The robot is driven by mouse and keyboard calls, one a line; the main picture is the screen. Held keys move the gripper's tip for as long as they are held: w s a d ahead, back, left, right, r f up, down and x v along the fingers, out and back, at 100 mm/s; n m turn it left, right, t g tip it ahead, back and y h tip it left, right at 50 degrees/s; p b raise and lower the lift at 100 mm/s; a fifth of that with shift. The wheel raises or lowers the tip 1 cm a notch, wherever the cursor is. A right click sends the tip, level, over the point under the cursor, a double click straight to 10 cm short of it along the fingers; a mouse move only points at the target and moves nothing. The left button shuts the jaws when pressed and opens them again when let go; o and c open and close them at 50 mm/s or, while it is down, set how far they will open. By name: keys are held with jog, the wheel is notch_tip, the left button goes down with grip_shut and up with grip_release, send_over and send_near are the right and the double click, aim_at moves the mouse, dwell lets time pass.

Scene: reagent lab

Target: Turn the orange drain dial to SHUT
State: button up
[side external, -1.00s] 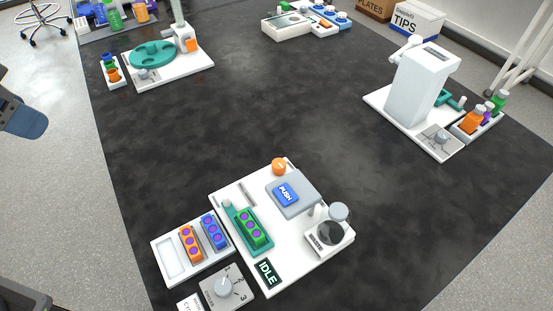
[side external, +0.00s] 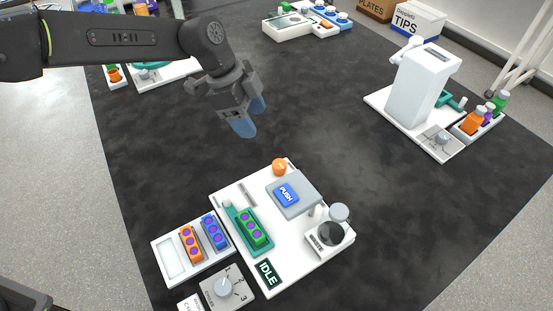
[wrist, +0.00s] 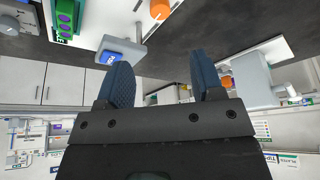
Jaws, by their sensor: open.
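The orange drain dial (side external: 279,167) sits at the back corner of the white station board in the side view, with a light pointer mark on its top. It also shows at the top of the wrist view (wrist: 160,9). My gripper (side external: 252,118) is above the black bench, behind and to the left of the dial, clear of it. Its two blue fingers are apart with nothing between them; they also show in the wrist view (wrist: 163,85). The SHUT marking is too small to make out.
Near the dial are a grey block with a blue PUSH button (side external: 287,193), a green tube rack (side external: 251,226), a round dark-topped part (side external: 331,233) and an IDLE display (side external: 268,273). A grey numbered dial (side external: 223,287) stands in front.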

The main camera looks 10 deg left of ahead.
aim_at(278, 163)
jog(key=x, duration=1.4)
jog(key=shift+r, duration=0.1)
jog(key=shift+c, duration=0.2)
jog(key=c, duration=0.9)
